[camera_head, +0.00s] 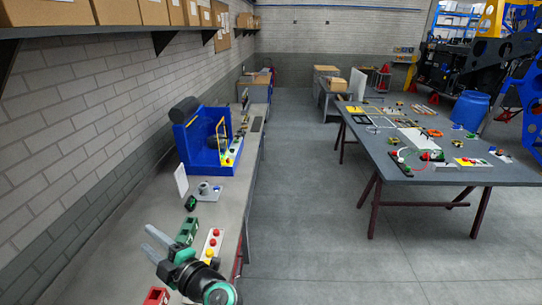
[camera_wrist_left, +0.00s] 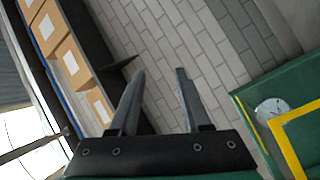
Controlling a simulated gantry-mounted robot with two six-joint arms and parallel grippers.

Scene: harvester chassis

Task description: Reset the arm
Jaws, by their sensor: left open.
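My left gripper (camera_head: 152,243) reaches in at the bottom left of the head view, above the near part of the grey workbench (camera_head: 236,192). Its two grey fingers are apart and nothing is between them. In the left wrist view the same gripper (camera_wrist_left: 158,72) shows two separated fingers, with the brick wall (camera_wrist_left: 165,40) behind them. My right gripper does not show in either view.
Near the left gripper on the bench are a green box (camera_head: 187,231), a panel with red and yellow buttons (camera_head: 211,246) and a red box (camera_head: 157,296). A blue machine (camera_head: 205,140) stands farther back. A dark table (camera_head: 455,174) is at right, with open floor between.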

